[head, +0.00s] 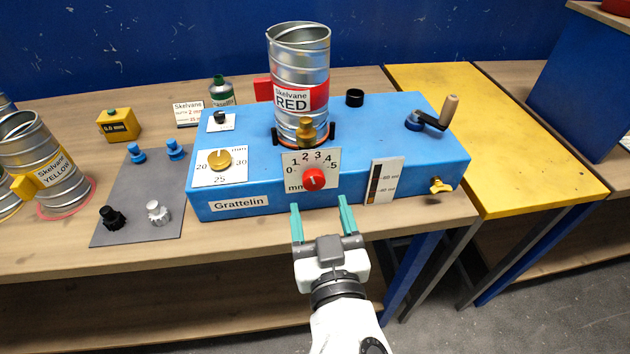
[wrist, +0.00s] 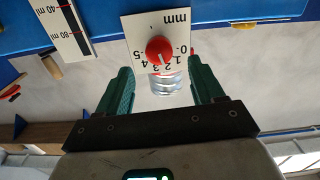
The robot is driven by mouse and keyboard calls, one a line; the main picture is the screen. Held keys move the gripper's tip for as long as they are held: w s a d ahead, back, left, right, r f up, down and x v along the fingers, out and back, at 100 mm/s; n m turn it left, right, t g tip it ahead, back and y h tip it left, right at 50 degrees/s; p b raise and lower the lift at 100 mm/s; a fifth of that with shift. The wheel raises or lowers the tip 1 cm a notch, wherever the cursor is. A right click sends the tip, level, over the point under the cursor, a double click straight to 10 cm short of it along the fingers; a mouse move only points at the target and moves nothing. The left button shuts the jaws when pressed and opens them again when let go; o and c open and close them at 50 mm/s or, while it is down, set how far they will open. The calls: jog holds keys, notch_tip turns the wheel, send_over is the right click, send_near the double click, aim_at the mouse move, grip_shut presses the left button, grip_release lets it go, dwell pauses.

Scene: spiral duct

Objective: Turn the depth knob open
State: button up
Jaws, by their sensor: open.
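A red knob (head: 314,179) sits on a white dial plate (head: 327,159) marked 0 to 5 and mm, on the front of the blue Grattelin machine (head: 364,133). No label reading "depth" is visible on it. My gripper (head: 320,202) is open and empty, its two teal fingers just in front of and below the plate, apart from the knob. In the wrist view the red knob (wrist: 159,49) appears upside down, beyond and between the open fingers (wrist: 160,75). Its white mark points roughly towards the middle numbers.
A brass knob (head: 219,159) with a 20-25-30 scale sits to the left. A duct labelled RED (head: 298,70) stands on the machine. A gauge card (head: 384,181), yellow valve (head: 440,186) and crank (head: 436,114) are at the right. A grey mat (head: 140,190) holds small knobs.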

aim_at(315, 184)
jog(key=w, duration=0.4)
jog(key=w+p, duration=0.1)
jog(key=w, duration=0.1)
jog(key=shift+a, duration=0.4)
jog(key=c, duration=1.1)
